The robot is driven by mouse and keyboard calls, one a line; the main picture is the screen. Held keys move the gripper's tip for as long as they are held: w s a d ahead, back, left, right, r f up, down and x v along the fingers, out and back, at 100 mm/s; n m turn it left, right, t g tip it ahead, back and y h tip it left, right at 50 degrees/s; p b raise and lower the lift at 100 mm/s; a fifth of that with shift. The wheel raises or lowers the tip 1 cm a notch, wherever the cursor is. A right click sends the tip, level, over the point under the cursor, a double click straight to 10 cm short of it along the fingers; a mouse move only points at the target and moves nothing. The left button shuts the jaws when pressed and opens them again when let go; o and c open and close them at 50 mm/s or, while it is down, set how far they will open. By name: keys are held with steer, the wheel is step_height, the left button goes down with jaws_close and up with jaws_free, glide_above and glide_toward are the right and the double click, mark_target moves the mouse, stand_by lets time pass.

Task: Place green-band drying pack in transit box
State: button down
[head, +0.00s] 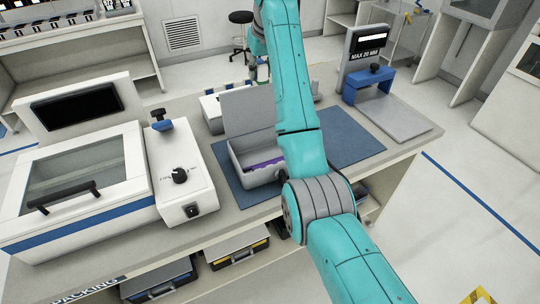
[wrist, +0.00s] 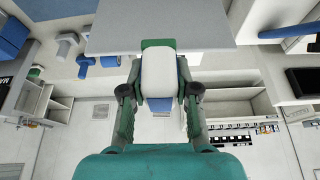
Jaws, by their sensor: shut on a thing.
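In the wrist view my gripper (wrist: 158,92) is shut on a small white pack (wrist: 157,68) with green at its far end, which I take to be the green-band drying pack. The fingers stand on either side of it. In the head view the transit box (head: 238,160) is a grey box on the blue mat, its lid (head: 249,108) raised at the back and something purple inside. My arm covers the box's right side. The gripper and held pack are mostly hidden behind my arm in the head view.
A white tray (head: 210,112) stands behind the box. A machine with a glass lid (head: 75,172) and knob panel (head: 185,182) stands to the left. A blue gauge arch (head: 371,82) with a "MAX 20 MM" sign stands at right. The blue mat (head: 352,142) is clear right of my arm.

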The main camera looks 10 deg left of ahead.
mark_target(261, 150)
step_height(261, 150, down, 27)
steer(key=shift+r, duration=0.1)
stand_by(0.4)
steer(key=c, duration=0.9)
jaws_free()
steer(key=shift+o, duration=0.2)
steer(key=v, duration=1.2)
steer(key=shift+w, duration=0.1)
